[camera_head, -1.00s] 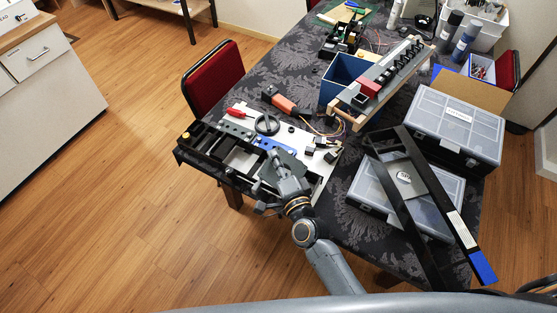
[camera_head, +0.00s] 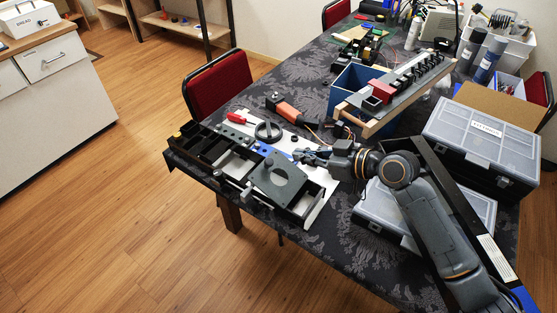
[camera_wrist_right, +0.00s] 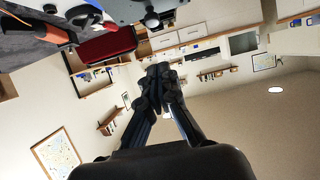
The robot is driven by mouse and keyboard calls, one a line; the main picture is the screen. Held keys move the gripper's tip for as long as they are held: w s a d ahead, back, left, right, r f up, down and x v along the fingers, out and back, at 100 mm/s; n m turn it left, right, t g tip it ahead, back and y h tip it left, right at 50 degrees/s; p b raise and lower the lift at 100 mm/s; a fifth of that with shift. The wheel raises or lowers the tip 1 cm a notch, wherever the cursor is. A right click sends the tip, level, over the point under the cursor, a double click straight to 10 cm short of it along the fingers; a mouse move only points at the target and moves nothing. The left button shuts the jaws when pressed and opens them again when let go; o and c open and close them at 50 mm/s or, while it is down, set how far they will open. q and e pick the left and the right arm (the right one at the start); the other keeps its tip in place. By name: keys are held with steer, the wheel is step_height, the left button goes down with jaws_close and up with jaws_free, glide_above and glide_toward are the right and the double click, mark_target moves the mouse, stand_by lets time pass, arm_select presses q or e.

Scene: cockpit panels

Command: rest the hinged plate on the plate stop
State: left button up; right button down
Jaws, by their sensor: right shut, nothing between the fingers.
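My left gripper is out of view.
An orange-handled tool (camera_head: 292,112), a blue bin (camera_head: 352,84) and clear-lidded cases (camera_head: 480,135) stand farther right. Floor is free at the left.

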steer(key=p, duration=0.1)
glide_above(277, 176)
steer(key=s+d, duration=0.1)
steer(key=d, duration=0.1)
step_height(277, 176, down, 2)
steer(key=f, duration=0.1)
steer(key=a+f, duration=0.1)
steer(key=w+f, duration=0.1)
steer(key=shift+a+f, duration=0.15)
steer(key=shift+a, duration=0.15)
steer(key=shift+a+f, duration=0.15)
steer(key=shift+f, duration=0.35)
